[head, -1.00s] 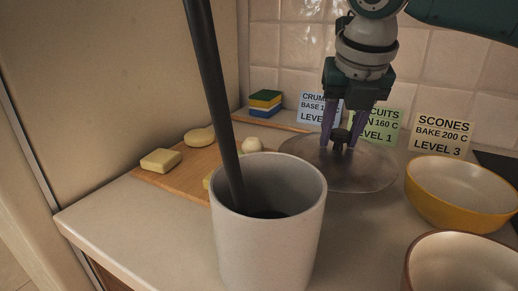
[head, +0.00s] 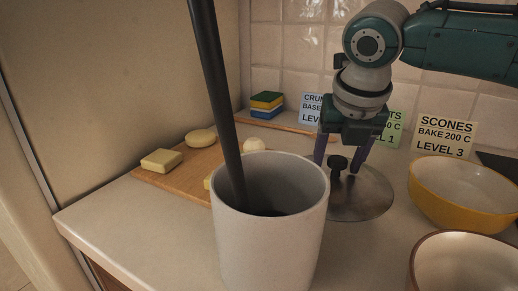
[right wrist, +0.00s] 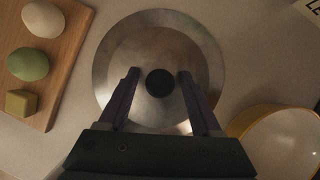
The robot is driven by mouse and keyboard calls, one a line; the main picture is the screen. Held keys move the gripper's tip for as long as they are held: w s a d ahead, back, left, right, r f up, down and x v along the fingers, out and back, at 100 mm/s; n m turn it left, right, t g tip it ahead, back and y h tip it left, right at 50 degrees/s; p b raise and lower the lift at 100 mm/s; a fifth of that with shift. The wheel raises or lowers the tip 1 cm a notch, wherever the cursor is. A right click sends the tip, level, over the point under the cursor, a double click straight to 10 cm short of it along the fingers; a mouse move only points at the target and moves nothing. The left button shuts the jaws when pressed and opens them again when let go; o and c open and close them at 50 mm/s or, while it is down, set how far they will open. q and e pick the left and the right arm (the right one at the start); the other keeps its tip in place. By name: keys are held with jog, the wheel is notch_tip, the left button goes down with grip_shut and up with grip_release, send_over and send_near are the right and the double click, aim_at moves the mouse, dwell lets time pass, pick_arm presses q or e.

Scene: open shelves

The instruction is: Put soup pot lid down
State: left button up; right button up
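The soup pot lid (head: 366,196) is a round metal disc with a black knob (head: 337,163). It lies flat on the counter behind the tall white pot, which hides its left part in the head view. The whole lid (right wrist: 205,62) shows in the right wrist view, with the knob (right wrist: 159,82) near its middle. My right gripper (head: 340,160) is above the lid, its fingers spread on either side of the knob. In the right wrist view the gripper (right wrist: 158,75) shows a clear gap between each finger and the knob. My left gripper is not in view.
A tall white pot (head: 268,245) with a dark rod (head: 222,100) in it stands in front. A yellow bowl (head: 460,200) and another bowl (head: 465,265) are to the right. A wooden board (head: 170,178) with food lies left. Recipe cards (head: 445,135) and sponges (head: 265,104) stand behind.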

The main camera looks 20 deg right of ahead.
jog(key=shift+o, duration=0.2)
jog(key=shift+r, duration=0.25)
jog(key=p+v, duration=0.2)
jog(key=v, duration=1)
